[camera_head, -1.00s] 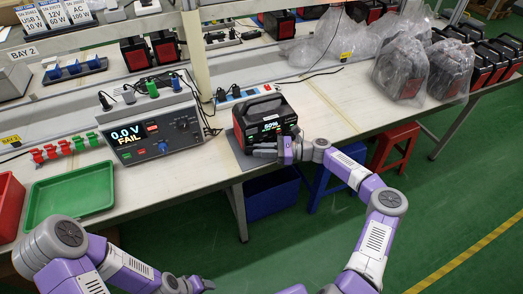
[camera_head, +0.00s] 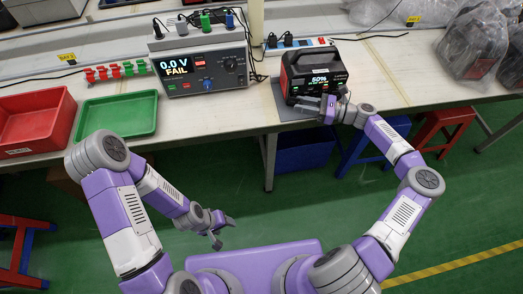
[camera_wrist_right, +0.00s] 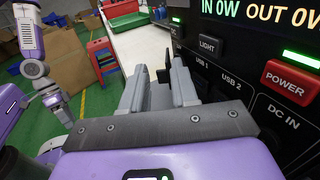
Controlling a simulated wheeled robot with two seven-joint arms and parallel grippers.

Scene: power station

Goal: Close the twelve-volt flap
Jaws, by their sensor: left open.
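My left gripper (camera_head: 222,228) is open and empty over the floor, away from the bench.
A tester (camera_head: 200,70) reading "0.0 V FAIL" stands left of the power station. A green tray (camera_head: 117,114) and a red bin (camera_head: 38,120) are further left. A power strip (camera_head: 298,45) lies behind. Bagged units (camera_head: 470,45) sit at the right. Stools stand below the bench.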

